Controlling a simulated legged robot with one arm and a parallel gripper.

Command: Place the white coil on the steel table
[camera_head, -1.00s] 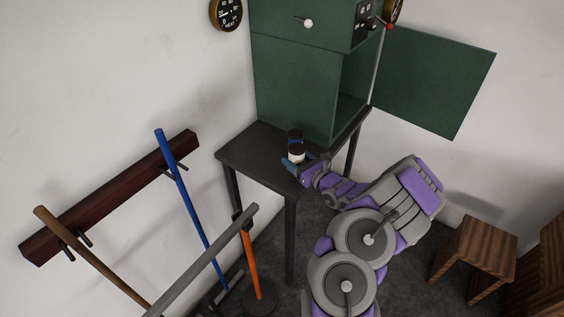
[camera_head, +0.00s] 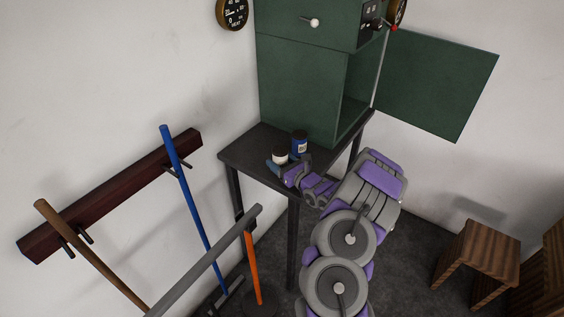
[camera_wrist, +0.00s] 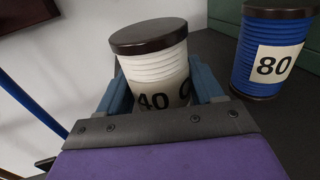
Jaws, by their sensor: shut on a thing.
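The white coil (camera_wrist: 155,62) has a dark cap and a label reading 40, and tilts slightly in the wrist view. My gripper (camera_wrist: 160,92) is shut on it, with a blue finger on each side. In the head view the white coil (camera_head: 280,156) shows at my gripper (camera_head: 281,163), over the left part of the dark steel table (camera_head: 245,151). Its underside is hidden, so I cannot tell whether it touches the tabletop. A blue coil (camera_head: 299,145) labelled 80 stands upright on the table to its right; it also shows in the wrist view (camera_wrist: 268,55).
A green cabinet (camera_head: 300,85) with an open door (camera_head: 437,85) stands at the table's back. A wall rack (camera_head: 110,195) holds a blue-handled tool (camera_head: 187,200) and a wooden-handled one (camera_head: 85,250). A wooden stool (camera_head: 480,250) is at right. The table's left part is clear.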

